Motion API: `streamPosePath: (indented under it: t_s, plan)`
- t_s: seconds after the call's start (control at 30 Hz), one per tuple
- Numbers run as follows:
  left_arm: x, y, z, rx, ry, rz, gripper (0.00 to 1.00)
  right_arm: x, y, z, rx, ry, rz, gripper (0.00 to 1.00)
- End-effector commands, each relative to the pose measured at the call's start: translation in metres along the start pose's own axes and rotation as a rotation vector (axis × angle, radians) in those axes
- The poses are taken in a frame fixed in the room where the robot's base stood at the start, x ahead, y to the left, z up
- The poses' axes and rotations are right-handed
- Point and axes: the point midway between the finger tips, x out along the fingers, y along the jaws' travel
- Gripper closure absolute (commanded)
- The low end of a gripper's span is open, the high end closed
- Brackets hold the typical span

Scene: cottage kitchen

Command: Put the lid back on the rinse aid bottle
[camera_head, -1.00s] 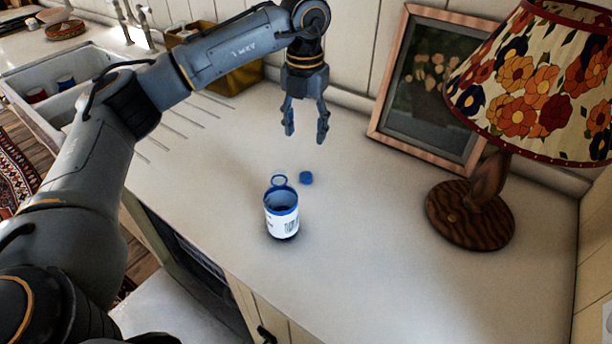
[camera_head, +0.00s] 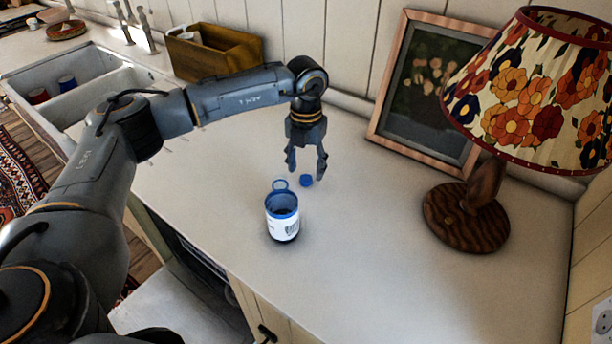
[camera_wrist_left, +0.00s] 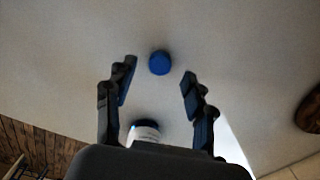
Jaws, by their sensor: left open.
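The rinse aid bottle (camera_head: 283,222) is white with a blue rim and stands upright and open on the counter. A blue ring sticks up at its far rim. The small blue lid (camera_head: 306,180) lies on the counter just behind the bottle and to its right. My left gripper (camera_head: 306,174) is open and empty, pointing down above the counter near the lid. In the left wrist view the lid (camera_wrist_left: 159,62) shows beyond the gap between the open fingers (camera_wrist_left: 157,85), and the bottle (camera_wrist_left: 145,131) is partly hidden by the gripper body. My right gripper is not in view.
A lamp with a floral shade (camera_head: 545,85) and round wooden base (camera_head: 465,215) stands at right. A framed picture (camera_head: 425,95) leans on the wall behind. A wooden box (camera_head: 215,52) and a sink (camera_head: 75,85) are at left. The counter right of the bottle is clear.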

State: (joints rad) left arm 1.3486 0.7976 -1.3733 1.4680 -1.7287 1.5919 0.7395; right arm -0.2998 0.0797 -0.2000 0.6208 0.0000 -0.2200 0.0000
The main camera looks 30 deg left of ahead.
Motion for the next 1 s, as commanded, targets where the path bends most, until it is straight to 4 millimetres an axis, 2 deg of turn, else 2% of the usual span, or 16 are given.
streamPosePath:
  t_s: [0.03,0.2,0.53,0.57,0.7,0.77,1.0]
  plan:
    - [0.006,0.000,0.000,-0.001,0.004,0.000,0.46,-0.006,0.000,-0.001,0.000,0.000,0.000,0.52]
    - [0.023,0.000,0.000,0.000,0.001,-0.001,0.46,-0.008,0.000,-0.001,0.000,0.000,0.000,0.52]
    - [0.025,0.000,0.000,0.001,-0.001,-0.002,0.46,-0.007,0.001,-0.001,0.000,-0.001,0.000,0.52]
    - [0.024,0.000,0.000,0.001,-0.001,-0.002,0.48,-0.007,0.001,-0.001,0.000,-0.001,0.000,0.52]
    - [0.024,0.000,0.000,0.001,-0.001,-0.002,0.74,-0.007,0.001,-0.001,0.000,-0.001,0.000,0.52]
    - [0.024,0.000,0.000,0.001,-0.001,-0.002,0.83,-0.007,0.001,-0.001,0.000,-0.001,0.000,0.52]
    - [0.024,0.000,0.000,0.001,-0.001,-0.002,0.83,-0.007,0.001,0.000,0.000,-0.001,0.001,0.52]
